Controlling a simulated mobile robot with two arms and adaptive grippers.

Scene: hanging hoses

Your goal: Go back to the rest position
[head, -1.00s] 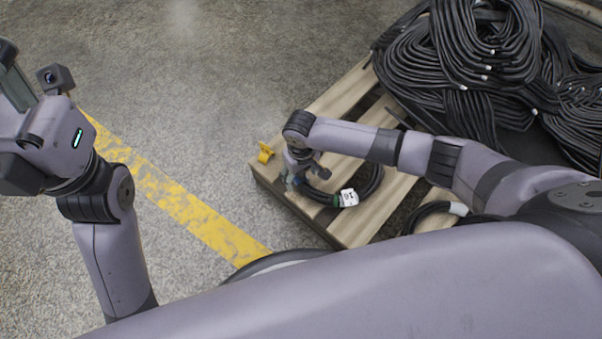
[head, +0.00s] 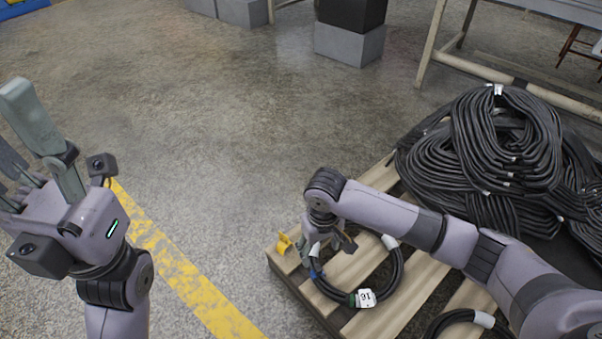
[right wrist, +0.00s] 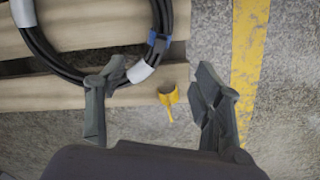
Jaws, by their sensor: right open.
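My right gripper (head: 332,258) hangs over the coiled black hose (head: 398,272) at the pallet's near left corner. Its fingers are apart with nothing held between them. The hose has a white label, white bands and a blue band. In the right wrist view, the open right gripper (right wrist: 155,88) shows the hose (right wrist: 75,70) at the upper left; the left finger overlaps its edge, and I cannot tell whether they touch. My left gripper (head: 35,155) is raised at the left of the head view, fingers apart and empty, one tip cut off by the frame.
The wooden pallet (head: 345,268) carries a large pile of black hoses (head: 500,150). A yellow piece (head: 284,245) sits at its corner. Another hose coil (head: 470,316) lies at lower right. A bench frame and grey block (head: 348,45) stand behind. The middle floor is clear.

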